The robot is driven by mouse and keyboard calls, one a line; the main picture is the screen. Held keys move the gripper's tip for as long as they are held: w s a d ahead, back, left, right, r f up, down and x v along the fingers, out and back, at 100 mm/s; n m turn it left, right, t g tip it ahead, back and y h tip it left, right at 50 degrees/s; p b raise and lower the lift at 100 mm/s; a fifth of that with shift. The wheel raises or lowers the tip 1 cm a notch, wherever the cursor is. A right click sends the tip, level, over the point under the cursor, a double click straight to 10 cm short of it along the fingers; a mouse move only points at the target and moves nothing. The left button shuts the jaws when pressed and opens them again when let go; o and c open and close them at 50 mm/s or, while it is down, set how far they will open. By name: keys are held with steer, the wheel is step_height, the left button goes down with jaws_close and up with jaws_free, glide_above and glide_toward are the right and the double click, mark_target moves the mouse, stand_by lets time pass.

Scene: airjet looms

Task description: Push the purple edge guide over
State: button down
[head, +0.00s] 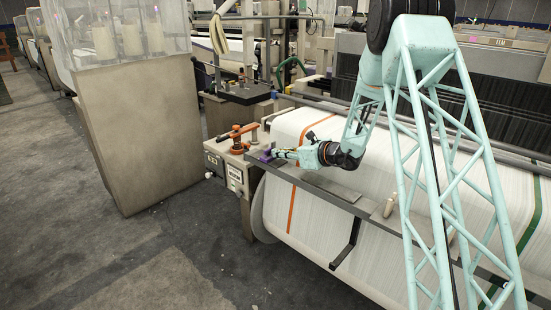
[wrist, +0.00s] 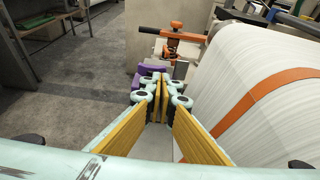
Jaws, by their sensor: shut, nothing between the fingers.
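The purple edge guide (wrist: 148,76) shows in the wrist view just beyond my fingertips, partly hidden by them. In the head view the purple edge guide (head: 266,156) sits at the left end of the grey rail in front of the fabric roll. My gripper (wrist: 160,78) is shut and empty, with its yellow-padded fingertips together right at the purple piece. I cannot tell whether they touch it. In the head view my gripper (head: 277,154) points left along the rail.
An orange clamp-like handle (head: 238,135) stands on the machine box left of the guide. The white fabric roll (head: 300,210) with an orange stripe lies beside the rail (head: 335,200). A flat grey plate (head: 330,187) and a small beige peg (head: 389,207) are on the rail. Open floor lies at left.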

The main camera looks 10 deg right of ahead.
steer(key=shift+w+a, duration=0.95)
steer(key=shift+w, duration=0.2)
stand_by(0.5)
stand_by(0.4)
steer(key=shift+s+d+b, duration=0.8)
steer(key=shift+s+d, duration=0.5)
steer(key=shift+s, duration=0.3)
steer(key=shift+v, duration=6)
